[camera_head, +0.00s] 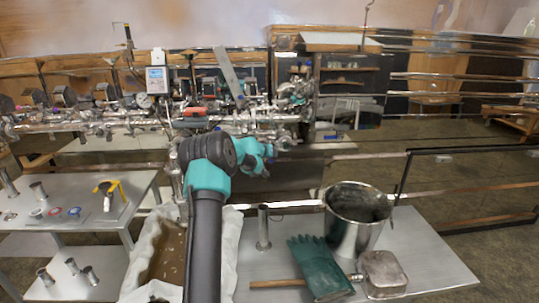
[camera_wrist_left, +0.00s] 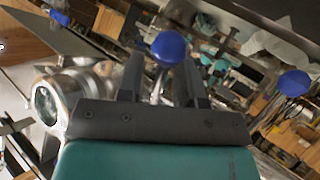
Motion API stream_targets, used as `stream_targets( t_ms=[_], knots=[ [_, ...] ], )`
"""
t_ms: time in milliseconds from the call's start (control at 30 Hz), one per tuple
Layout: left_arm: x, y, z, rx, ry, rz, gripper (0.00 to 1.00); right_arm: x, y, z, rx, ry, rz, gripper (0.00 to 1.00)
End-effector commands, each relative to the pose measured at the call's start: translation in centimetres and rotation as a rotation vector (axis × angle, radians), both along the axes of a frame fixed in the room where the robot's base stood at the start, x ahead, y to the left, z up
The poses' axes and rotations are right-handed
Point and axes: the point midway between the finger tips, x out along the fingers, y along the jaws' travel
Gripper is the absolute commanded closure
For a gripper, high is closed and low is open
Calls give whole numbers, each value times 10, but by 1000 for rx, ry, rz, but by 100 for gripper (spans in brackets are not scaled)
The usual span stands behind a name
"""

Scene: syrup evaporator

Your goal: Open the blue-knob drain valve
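In the left wrist view, a round blue knob (camera_wrist_left: 168,48) shows at the tips of my left gripper (camera_wrist_left: 162,68). The two dark fingers stand apart, and a metal stem or pipe shows in the gap below the knob. I cannot tell if the fingers touch it. A second blue knob (camera_wrist_left: 293,83) is at the right, and a third (camera_wrist_left: 60,18) at the upper left. In the head view, my teal and black arm reaches to the pipework (camera_head: 240,120); its fingers and the blue knobs cannot be made out there. My right gripper is not in view.
A steel pot (camera_head: 352,220), green gloves (camera_head: 320,268) and a metal tin (camera_head: 383,273) stand on the front table (camera_head: 430,255). A cloth-lined tub (camera_head: 228,250) is beside my arm. A left table (camera_head: 75,235) holds small parts. A round glass (camera_wrist_left: 45,103) sits left of the fingers.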

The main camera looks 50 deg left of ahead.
Motion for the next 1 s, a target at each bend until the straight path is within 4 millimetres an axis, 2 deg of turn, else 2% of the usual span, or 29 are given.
stream_targets(
  t_ms=[167,367,1000],
  knots=[
    [-4,-1,3,0,-1,1,67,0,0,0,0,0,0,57],
    [-21,-5,13,0,-1,1,67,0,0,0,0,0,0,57],
    [-109,-26,63,2,0,1,67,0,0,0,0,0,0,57]
  ],
)
